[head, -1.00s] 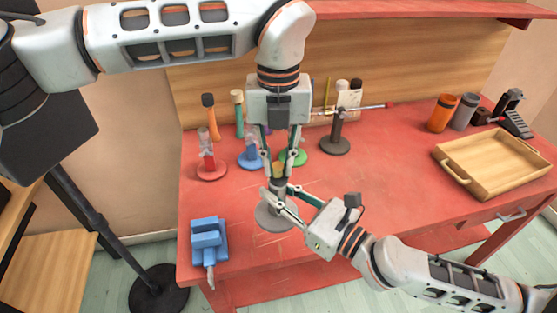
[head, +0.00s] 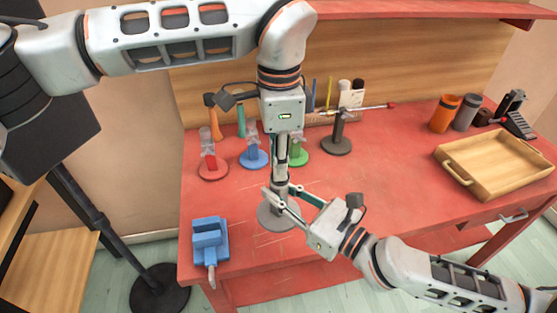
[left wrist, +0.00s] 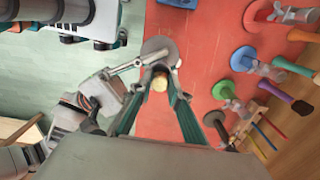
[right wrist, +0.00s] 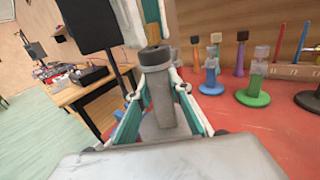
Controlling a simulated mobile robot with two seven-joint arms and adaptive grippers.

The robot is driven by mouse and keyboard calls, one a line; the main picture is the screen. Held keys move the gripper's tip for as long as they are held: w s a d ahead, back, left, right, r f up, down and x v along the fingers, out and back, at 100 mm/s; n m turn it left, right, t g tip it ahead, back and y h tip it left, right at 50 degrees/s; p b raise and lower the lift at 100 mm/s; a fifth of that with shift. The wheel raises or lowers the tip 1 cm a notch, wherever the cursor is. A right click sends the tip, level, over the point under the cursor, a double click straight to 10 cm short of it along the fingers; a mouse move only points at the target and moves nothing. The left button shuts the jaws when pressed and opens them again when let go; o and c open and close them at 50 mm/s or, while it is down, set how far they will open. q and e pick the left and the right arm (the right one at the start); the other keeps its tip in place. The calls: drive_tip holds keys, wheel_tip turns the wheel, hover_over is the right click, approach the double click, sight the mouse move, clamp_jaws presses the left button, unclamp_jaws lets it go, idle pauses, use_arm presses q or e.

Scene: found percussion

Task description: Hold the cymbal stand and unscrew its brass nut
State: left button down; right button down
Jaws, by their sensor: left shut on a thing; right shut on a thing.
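The grey cymbal stand, with its round base (head: 275,217), stands upright near the front of the red table. Its post (right wrist: 157,95) shows in the right wrist view. My right gripper (head: 278,194) comes in from the right and is shut on the post. My left gripper (head: 281,178) points straight down over the stand and is shut on the brass nut at its top. The yellow brass nut (left wrist: 160,84) shows between the left fingertips in the left wrist view. In the head view the left fingers hide the nut.
A blue vise (head: 209,240) sits at the table's front left. Red (head: 213,169), blue (head: 254,158) and green (head: 299,157) stands and a dark stand (head: 337,144) are behind. A wooden tray (head: 457,176) lies at the right, near an orange cup (head: 443,113).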

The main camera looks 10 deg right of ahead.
use_arm(q)
drive_tip(key=shift+d+n, duration=0.1)
drive_tip(key=shift+n, duration=0.3)
drive_tip(key=c, duration=1.9)
unclamp_jaws()
